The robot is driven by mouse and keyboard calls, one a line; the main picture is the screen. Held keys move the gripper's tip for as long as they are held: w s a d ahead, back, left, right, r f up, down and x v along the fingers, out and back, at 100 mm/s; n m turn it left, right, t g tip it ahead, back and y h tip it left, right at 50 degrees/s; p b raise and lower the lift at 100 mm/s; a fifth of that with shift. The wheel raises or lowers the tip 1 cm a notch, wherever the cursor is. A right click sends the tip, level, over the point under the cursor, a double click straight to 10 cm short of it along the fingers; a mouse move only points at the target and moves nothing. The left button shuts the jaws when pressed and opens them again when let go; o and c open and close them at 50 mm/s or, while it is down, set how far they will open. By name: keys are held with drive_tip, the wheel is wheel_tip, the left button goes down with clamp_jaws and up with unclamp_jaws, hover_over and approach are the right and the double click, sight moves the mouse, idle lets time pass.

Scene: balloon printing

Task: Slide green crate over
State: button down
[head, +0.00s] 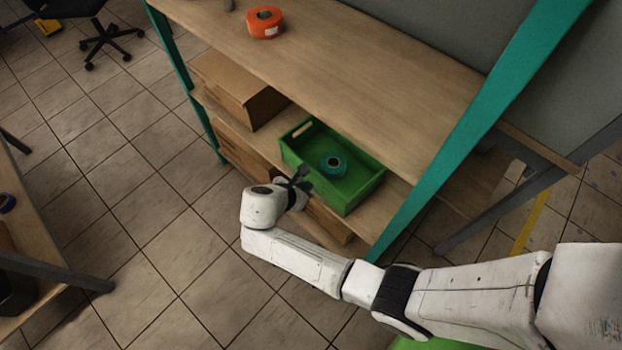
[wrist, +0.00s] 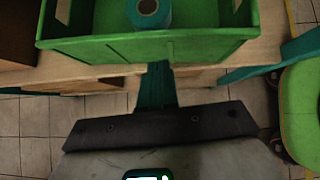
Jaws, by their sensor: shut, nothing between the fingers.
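The green crate (head: 350,196) sits on the shelf below the wooden top, with its front edge near the shelf's front. A teal tape roll (head: 333,165) lies inside it. My gripper (head: 300,178) is at the crate's front left side, shut and empty; whether it touches the crate cannot be told. In the wrist view the crate's front wall (wrist: 150,48) fills the top of the picture, with the tape roll (wrist: 149,12) behind it. My dark gripper (wrist: 157,85) points at the middle of that wall.
A brown cardboard box (head: 240,88) stands on the same shelf to the crate's left. A teal post (head: 470,125) rises at the right. Tiled floor (head: 120,190) is open at the left.

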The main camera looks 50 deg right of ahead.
drive_tip(key=shift+w+d+r, duration=0.1)
drive_tip(key=shift+w+d, duration=0.1)
drive_tip(key=shift+d, duration=1.15)
drive_tip(key=d, duration=0.3)
drive_tip(key=d+p, duration=0.1)
drive_tip(key=d, duration=0.3)
drive_tip(key=w+d, duration=0.1)
drive_tip(key=d, duration=0.3)
drive_tip(key=shift+a, duration=0.15)
drive_tip(key=shift+s+a+p, duration=0.1)
drive_tip(key=shift+a+p, duration=0.15)
drive_tip(key=shift+p, duration=0.15)
drive_tip(key=w+a+f+p+v, duration=0.1)
drive_tip(key=v, duration=1.1)
drive_tip(key=shift+s+a+p, duration=0.35)
drive_tip(key=shift+s+a, duration=0.1)
drive_tip(key=shift+f, duration=0.1)
